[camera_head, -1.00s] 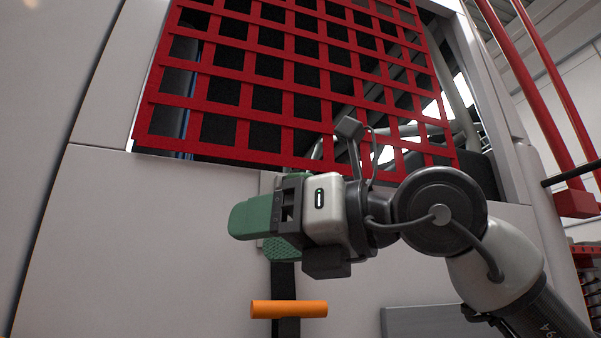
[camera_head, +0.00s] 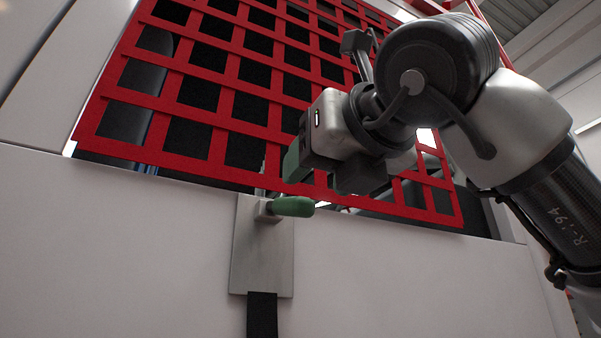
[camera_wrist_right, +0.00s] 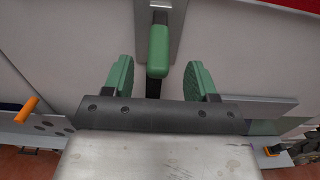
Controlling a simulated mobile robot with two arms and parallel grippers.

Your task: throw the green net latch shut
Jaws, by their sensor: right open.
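The green latch handle (camera_head: 292,206) sticks out to the right from a grey metal plate (camera_head: 250,258) just below the net's lower edge. It also shows in the right wrist view (camera_wrist_right: 158,50), between and a little beyond my fingers. The red net (camera_head: 195,88) hangs over the window opening. My right gripper (camera_head: 292,168), with green finger pads, is just above the handle in the head view. In the right wrist view my right gripper (camera_wrist_right: 159,78) is open and empty, its pads on either side of the handle's line, with no clear contact. My left gripper is out of view.
A black strap (camera_head: 262,315) hangs below the plate. The pale truck panel (camera_head: 130,250) around it is clear. In the right wrist view an orange handle (camera_wrist_right: 27,109) shows at the left and a grey ledge (camera_wrist_right: 265,106) at the right.

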